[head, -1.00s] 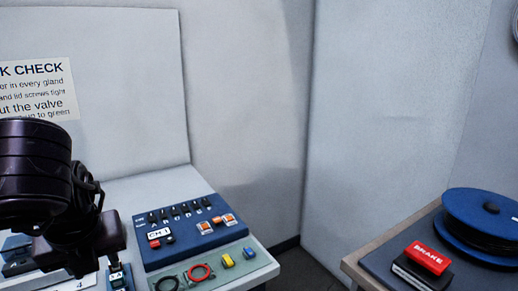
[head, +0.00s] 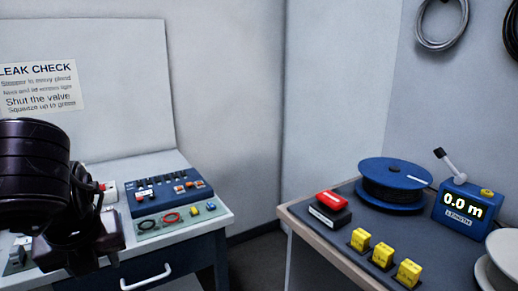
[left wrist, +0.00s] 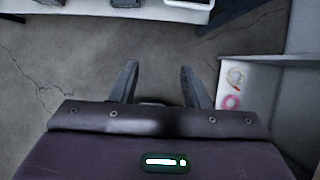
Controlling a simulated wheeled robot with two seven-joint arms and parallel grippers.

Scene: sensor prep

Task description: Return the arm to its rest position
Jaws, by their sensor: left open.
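My left arm, dark purple-black, comes in from the left in the head view. It stands in front of the left bench (head: 215,222), with my left gripper (head: 82,252) at its lower end, its fingers hard to make out there. In the left wrist view my left gripper (left wrist: 160,85) shows two grey fingers spread apart, with nothing between them. Grey cracked floor lies beyond the fingers. My right arm and gripper are not in view.
A blue switch panel (head: 165,201) lies on the left bench, above a drawer handle (head: 146,278). The right bench (head: 300,223) holds a blue cable reel (head: 391,170), a red-topped brake block (head: 332,200), several yellow blocks (head: 361,239) and a blue length counter (head: 452,212). Floor shows between the benches.

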